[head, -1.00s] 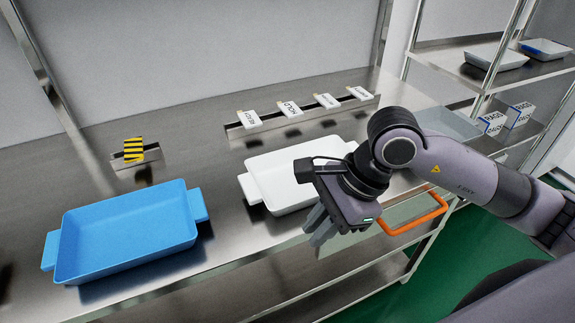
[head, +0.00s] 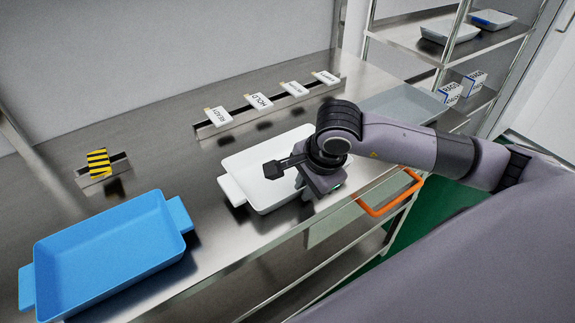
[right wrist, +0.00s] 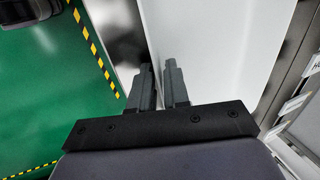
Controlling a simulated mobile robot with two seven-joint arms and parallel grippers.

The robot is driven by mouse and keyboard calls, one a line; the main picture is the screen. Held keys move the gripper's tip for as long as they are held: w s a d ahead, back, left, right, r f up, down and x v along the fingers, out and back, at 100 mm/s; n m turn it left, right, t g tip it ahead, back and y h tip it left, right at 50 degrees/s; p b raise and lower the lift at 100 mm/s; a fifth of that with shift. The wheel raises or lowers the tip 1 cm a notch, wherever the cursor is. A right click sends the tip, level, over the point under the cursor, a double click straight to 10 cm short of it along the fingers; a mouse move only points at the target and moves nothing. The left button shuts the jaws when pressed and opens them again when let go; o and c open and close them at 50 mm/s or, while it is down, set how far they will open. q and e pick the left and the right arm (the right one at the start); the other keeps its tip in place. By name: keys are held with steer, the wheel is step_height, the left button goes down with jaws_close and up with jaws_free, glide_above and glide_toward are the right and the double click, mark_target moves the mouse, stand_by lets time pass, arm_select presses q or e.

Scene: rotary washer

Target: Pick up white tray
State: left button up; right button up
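The white tray (head: 262,172) lies flat on the steel counter, right of the blue tray, with a handle tab at its left end. My right gripper (head: 318,197) is at its near right side, and my wrist covers that part of the tray. In the right wrist view the two fingers (right wrist: 160,86) stand close together with a narrow gap, at the edge of the white tray (right wrist: 215,50). One finger is over the tray, the other outside its rim. Whether they press on the rim is not clear. My left gripper is not in view.
The blue tray (head: 105,250) is at the counter's left front. A yellow-black striped block (head: 98,163) and a rail of white labelled tags (head: 260,101) stand behind. An orange handle (head: 393,200) is at the front edge. A shelf rack (head: 410,40) holds trays and boxes at right.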

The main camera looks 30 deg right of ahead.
steer(key=shift+f, duration=0.25)
jaws_close()
steer(key=shift+w+r, duration=0.1)
steer(key=shift+r, duration=0.1)
